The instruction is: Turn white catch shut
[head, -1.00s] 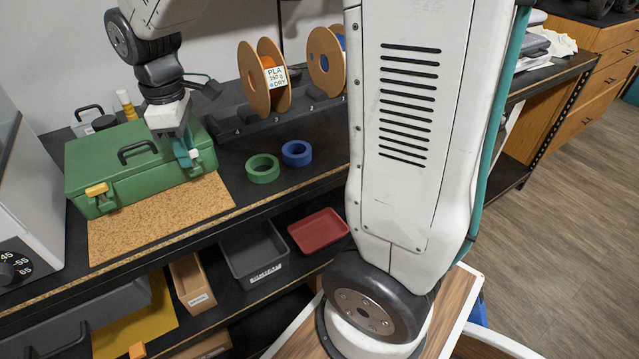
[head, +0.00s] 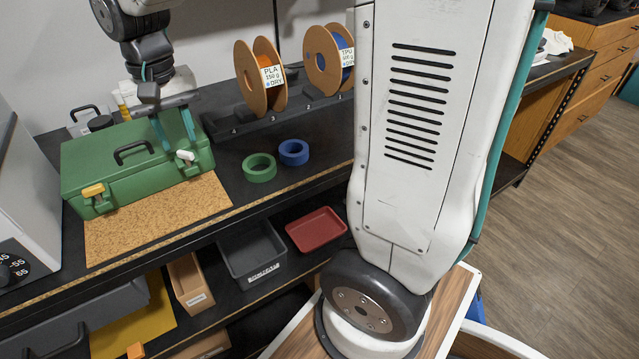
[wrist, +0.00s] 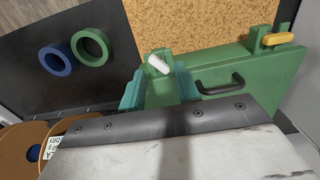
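The green case (head: 125,170) lies closed on the cork mat at the left of the bench. Its white catch (head: 186,156) is on the front edge near the right end; its handle sits at a slant. The wrist view also shows the white catch (wrist: 158,64) slanted. The yellow catch (head: 94,190) at the case's left end lies along the edge, also in the wrist view (wrist: 278,39). My gripper (head: 174,141) is open, its two teal fingers apart just above and behind the white catch. Nothing shows between the fingertips (wrist: 158,84).
A black carry handle (head: 134,150) stands on the lid close to my gripper. Green (head: 259,168) and blue (head: 294,152) tape rolls lie to the right. Filament spools (head: 260,78) stand behind them. The cork mat (head: 150,215) is bare in front of the case.

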